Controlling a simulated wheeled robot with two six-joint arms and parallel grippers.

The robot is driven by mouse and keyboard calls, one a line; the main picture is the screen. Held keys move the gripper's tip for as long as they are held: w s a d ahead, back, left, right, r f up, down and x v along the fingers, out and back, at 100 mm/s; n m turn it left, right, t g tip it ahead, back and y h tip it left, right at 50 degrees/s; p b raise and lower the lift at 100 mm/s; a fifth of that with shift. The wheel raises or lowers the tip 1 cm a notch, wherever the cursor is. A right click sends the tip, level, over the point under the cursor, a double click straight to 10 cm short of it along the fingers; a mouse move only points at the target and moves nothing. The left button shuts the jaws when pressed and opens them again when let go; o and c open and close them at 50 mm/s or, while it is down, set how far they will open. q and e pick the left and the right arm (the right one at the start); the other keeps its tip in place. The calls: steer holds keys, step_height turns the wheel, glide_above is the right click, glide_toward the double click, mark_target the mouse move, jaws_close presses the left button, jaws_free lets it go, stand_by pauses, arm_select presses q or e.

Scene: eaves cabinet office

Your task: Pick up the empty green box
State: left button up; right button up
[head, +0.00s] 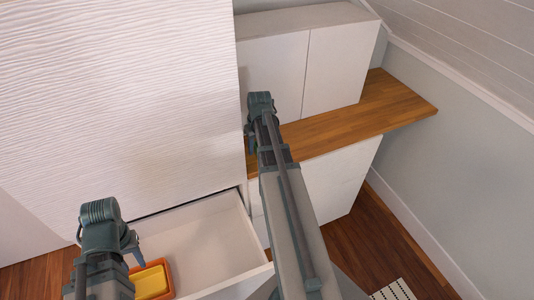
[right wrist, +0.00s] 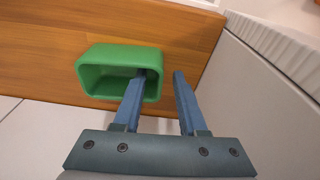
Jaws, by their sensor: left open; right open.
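The green box (right wrist: 92,68) sits on the wooden counter in the right wrist view, its open side facing the camera and its inside looking empty. My right gripper (right wrist: 160,74) is open at the box's right wall. One fingertip overlaps the box's opening and the other is outside, to the right of that wall. I cannot tell whether either finger touches it. In the head view my right arm hides the box. My left gripper (head: 134,249) is open and empty over the open drawer at the lower left.
The white drawer (head: 215,235) is pulled out and holds an orange tray (head: 168,276) with a yellow thing (head: 150,283) in it. The wooden counter (head: 385,105) is bare on the right. White cabinets (head: 335,65) stand behind it. A tall white textured panel (head: 120,90) is at left.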

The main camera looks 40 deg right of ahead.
steer(key=shift+f, duration=0.1)
steer(key=shift+c, duration=0.2)
jaws_close()
step_height(320, 180, up, 10)
steer(key=p, duration=1)
